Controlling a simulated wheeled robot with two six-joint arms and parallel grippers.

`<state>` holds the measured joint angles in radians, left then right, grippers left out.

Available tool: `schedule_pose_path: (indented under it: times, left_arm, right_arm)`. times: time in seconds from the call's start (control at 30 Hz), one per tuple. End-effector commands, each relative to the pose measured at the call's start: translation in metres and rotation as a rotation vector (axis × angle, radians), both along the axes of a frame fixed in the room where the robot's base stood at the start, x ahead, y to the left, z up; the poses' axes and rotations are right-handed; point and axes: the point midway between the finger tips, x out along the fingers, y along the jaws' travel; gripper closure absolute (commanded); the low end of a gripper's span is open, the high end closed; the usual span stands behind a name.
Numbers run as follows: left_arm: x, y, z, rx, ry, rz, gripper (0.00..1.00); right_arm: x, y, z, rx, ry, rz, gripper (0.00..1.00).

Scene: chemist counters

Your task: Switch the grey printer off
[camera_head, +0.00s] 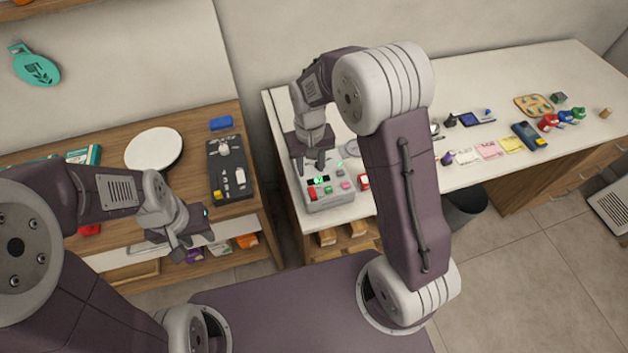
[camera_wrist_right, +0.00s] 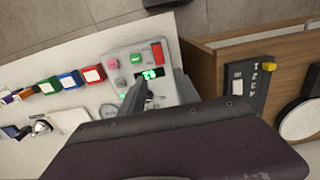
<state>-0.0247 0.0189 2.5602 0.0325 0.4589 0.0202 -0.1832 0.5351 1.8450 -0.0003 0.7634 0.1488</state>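The grey printer (camera_head: 331,190) stands at the left end of the white counter. Its front panel has a small dark display with green lit marks, a red button (camera_head: 312,193), and green and pink buttons. In the right wrist view the printer (camera_wrist_right: 119,62) shows the lit display (camera_wrist_right: 151,73) and the red button (camera_wrist_right: 157,53). My right gripper (camera_head: 310,165) is just above the printer, pointing down near the display; its finger gap is not clear. It hides part of the printer's top. My left gripper (camera_head: 190,247) is over the front of the wooden counter, away from the printer, its fingers apart and empty.
Colored boxes, paper notes and small items lie along the white counter (camera_head: 480,75). A dark bin (camera_head: 466,208) stands below it.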

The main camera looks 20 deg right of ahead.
Motion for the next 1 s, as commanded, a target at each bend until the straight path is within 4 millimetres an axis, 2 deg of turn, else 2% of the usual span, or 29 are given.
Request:
schedule_pose_path:
  times: [0.17,0.4,0.5,0.63,0.87,0.97,1.0]
  left_arm:
    - [0.000,0.000,0.002,0.000,0.000,0.000,0.64]
    - [0.000,0.000,0.011,0.000,0.000,0.000,0.64]
    - [0.000,0.000,0.013,0.000,0.000,0.000,0.64]
    - [0.000,0.000,0.014,0.000,0.000,0.000,0.64]
    - [0.000,0.000,0.013,0.000,0.000,0.000,0.64]
    - [0.000,0.000,0.013,0.000,0.000,0.000,0.64]
    - [0.000,0.000,0.013,0.000,0.000,0.000,0.64]
  right_arm:
    - [-0.001,0.000,-0.014,0.000,0.003,0.000,0.62]
    - [-0.001,0.000,-0.063,-0.001,0.003,-0.001,0.62]
    - [-0.001,0.000,-0.079,-0.001,0.003,-0.001,0.62]
    - [0.000,0.000,-0.089,0.000,-0.001,-0.001,0.62]
    - [0.000,0.000,-0.091,0.000,-0.003,-0.001,0.62]
    - [0.000,0.000,-0.091,0.000,-0.003,-0.001,0.84]
    - [0.000,0.000,-0.091,0.000,-0.003,-0.001,0.95]
